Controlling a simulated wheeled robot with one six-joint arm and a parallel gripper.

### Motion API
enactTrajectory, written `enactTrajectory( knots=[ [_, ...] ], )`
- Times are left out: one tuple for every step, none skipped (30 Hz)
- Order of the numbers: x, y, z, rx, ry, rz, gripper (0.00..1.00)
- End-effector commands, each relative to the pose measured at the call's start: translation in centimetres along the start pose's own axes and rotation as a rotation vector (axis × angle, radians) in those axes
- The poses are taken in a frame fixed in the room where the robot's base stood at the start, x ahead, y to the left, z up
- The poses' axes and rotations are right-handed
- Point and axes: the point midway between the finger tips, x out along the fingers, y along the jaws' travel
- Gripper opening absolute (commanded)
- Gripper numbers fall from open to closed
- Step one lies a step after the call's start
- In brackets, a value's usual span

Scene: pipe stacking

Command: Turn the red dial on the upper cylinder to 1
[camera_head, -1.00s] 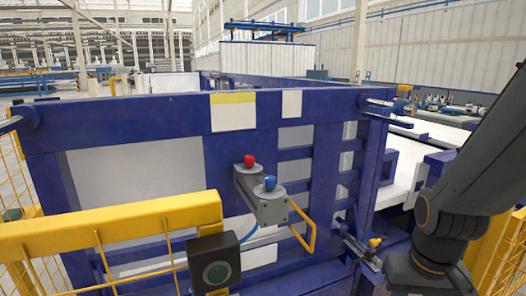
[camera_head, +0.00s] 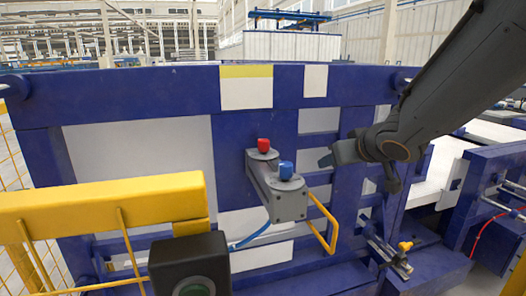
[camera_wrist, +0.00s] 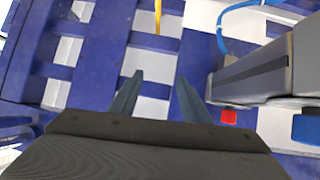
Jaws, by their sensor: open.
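The red dial (camera_head: 263,145) sits on the round top of the farther end of a grey control box (camera_head: 277,203) fixed to the blue frame. A blue dial (camera_head: 286,170) sits on the nearer end. My gripper (camera_head: 324,160) is to the right of both dials, apart from them, with its fingers toward the box. In the wrist view, the two fingers (camera_wrist: 155,88) are spread with nothing between them. The red dial (camera_wrist: 229,117) shows to the right of the fingers there, and the blue dial (camera_wrist: 306,128) is at the right edge. The number setting is unreadable.
A yellow loop handle (camera_head: 322,222) and a blue cable (camera_head: 250,236) hang by the box. A yellow rail (camera_head: 100,203) with a dark button box (camera_head: 190,265) stands in front left. The blue frame (camera_head: 150,95) stands close behind the dials.

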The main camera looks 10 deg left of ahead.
Motion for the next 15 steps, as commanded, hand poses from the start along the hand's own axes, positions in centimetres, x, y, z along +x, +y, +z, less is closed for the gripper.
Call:
enactTrajectory(
  knots=[
    [0.6,-2.2,-2.3,-0.037,0.069,-0.075,0.43],
    [0.6,-3.5,-3.5,-0.055,0.101,-0.122,0.43],
    [0.5,-5.3,-4.8,-0.079,0.136,-0.184,0.43],
    [0.3,-6.5,-5.6,-0.094,0.155,-0.227,0.43],
    [0.1,-7.7,-6.2,-0.109,0.172,-0.268,0.43],
    [-0.3,-9.0,-6.8,-0.127,0.186,-0.317,0.43],
    [-0.5,-9.9,-7.2,-0.139,0.193,-0.351,0.43],
    [-0.8,-10.8,-7.5,-0.149,0.199,-0.380,0.43],
    [-1.1,-11.6,-7.7,-0.160,0.202,-0.413,0.43],
    [-1.2,-12.1,-7.8,-0.166,0.203,-0.431,0.43],
    [-1.4,-12.5,-7.8,-0.171,0.203,-0.447,0.43],
    [-1.5,-12.9,-7.9,-0.177,0.203,-0.462,0.43],
    [-1.5,-13.2,-8.0,-0.180,0.203,-0.470,0.43],
    [-1.4,-13.4,-8.0,-0.181,0.203,-0.475,0.43],
    [-1.1,-13.6,-8.1,-0.182,0.202,-0.480,0.43]
  ],
)
